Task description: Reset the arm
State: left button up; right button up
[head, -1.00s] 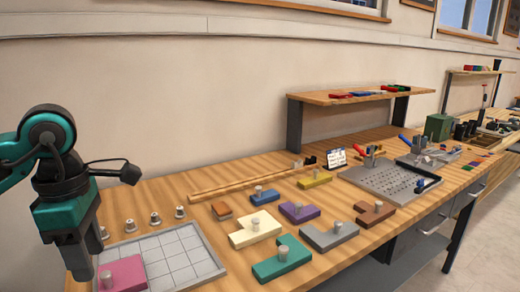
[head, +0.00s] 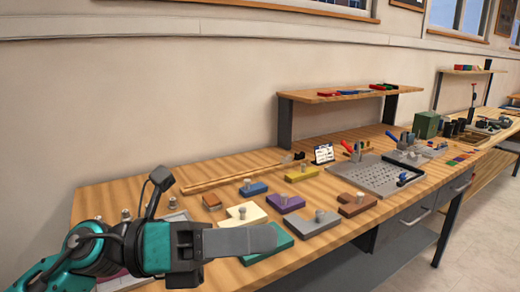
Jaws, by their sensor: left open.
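My left arm comes in from the lower left, and its teal and black gripper (head: 268,239) is open and empty. It points right, with a long grey finger seen side-on in front of the table's near edge. The finger covers part of a teal block (head: 284,243), and I cannot tell if it touches it. The grey gridded tray and the pink block are mostly hidden behind the arm. My right gripper is not in view.
Knobbed blocks stand on the wooden table: cream (head: 240,216), purple (head: 285,203), grey (head: 312,222), brown (head: 356,204), blue (head: 252,188) and yellow (head: 301,174). A perforated metal plate (head: 372,174) lies right. A wooden shelf (head: 325,97) stands behind.

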pick_arm(q)
jog(key=w+a+r+n+t+y, duration=0.1)
jog(key=w+a+n+t+y, duration=0.2)
jog(key=n+t, duration=0.7)
jog(key=w+a+r+n+t+y, duration=0.1)
jog(key=w+a+n+t, duration=0.3)
jog(key=n+t, duration=0.55)
jog(key=w+a+f+n+y, duration=0.2)
jog(key=a+f+n+y, duration=0.6)
jog(key=f+n+y, duration=0.6)
jog(key=s+a+f+n+g+y, duration=0.1)
jog(key=s+a+f+n+g, duration=0.15)
jog(key=f+n+g, duration=0.2)
jog(key=s+a+f+n+g+y, duration=0.1)
jog(key=s+a+f+n+g, duration=0.1)
jog(key=s+f+n+g, duration=0.4)
jog(key=s+f+g, duration=0.5)
jog(key=s+f, duration=0.65)
jog(key=w+d+f+t+h+p, duration=0.1)
jog(key=w+d+f+t+h, duration=0.1)
jog(key=w+f+t, duration=0.4)
jog(key=shift+d+t+h, duration=0.3)
jog(key=shift+d+t, duration=0.1)
